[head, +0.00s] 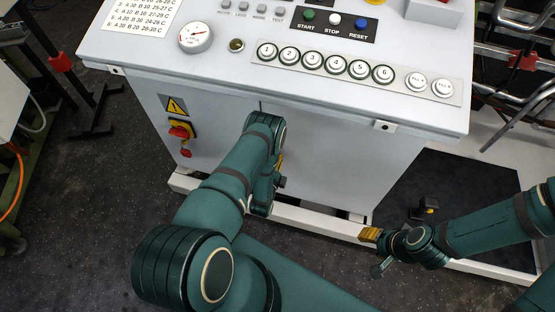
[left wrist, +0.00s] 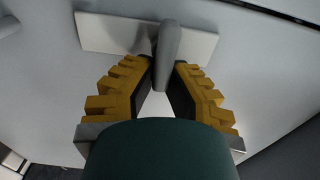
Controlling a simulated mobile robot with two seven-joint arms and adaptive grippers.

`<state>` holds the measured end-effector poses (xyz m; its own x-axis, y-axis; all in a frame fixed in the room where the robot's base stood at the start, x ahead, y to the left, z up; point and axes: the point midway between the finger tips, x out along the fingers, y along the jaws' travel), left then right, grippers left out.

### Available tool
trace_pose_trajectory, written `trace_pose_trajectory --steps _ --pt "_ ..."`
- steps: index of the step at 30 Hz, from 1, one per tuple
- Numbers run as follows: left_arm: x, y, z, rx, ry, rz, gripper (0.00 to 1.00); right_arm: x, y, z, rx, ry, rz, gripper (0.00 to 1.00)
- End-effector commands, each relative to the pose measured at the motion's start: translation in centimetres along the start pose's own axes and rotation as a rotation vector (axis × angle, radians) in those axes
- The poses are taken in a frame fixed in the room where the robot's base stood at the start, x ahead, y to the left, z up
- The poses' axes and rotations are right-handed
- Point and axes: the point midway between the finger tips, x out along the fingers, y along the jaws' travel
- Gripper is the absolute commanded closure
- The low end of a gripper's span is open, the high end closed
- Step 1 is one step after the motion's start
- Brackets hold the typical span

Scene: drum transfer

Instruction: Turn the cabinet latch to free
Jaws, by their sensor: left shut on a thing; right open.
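The cabinet latch shows in the left wrist view as a grey handle (left wrist: 168,42) on a pale rectangular plate (left wrist: 100,32) on the cabinet front. My left gripper (left wrist: 163,75) has its yellow-padded fingers closed on the handle, one on each side. The handle stands across the long side of the plate, tilted slightly. In the head view my left arm hides the latch and most of the left gripper (head: 277,172) in front of the cabinet (head: 330,150). My right gripper (head: 375,251) is open and empty, low in front of the cabinet's right part.
The cabinet's top panel (head: 240,65) carries a gauge (head: 195,36), numbered buttons (head: 325,62) and start, stop and reset buttons. A red and yellow switch (head: 180,132) sits on the front, left of my left arm. A white base rail (head: 315,222) runs along the floor below.

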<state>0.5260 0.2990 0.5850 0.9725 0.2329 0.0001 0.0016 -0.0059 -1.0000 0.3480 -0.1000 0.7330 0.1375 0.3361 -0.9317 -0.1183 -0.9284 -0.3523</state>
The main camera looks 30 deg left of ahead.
Motion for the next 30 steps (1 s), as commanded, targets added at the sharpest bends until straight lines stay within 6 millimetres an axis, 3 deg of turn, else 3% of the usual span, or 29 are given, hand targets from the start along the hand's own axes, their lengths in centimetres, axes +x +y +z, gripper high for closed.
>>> trace_pose_trajectory --steps 16,17,18,19,30 --pt "0.15 -0.1 0.24 0.025 -0.004 -0.004 1.0 0.02 0.01 -0.02 0.0 0.001 0.0 0.53" --pt "0.15 -0.1 0.24 0.025 -0.004 -0.004 0.75 0.02 0.01 -0.02 0.0 0.0 0.0 0.53" --pt "0.14 -0.09 0.23 0.025 -0.004 -0.004 0.61 0.02 0.01 -0.02 0.0 0.0 0.0 0.53" --pt "0.13 -0.08 0.21 0.024 -0.004 -0.004 0.56 0.02 0.01 -0.02 0.0 0.0 0.0 0.53" --pt "0.04 -0.06 0.15 0.001 -0.003 -0.001 0.56 -0.02 -0.01 -0.02 0.0 0.0 0.0 0.53"
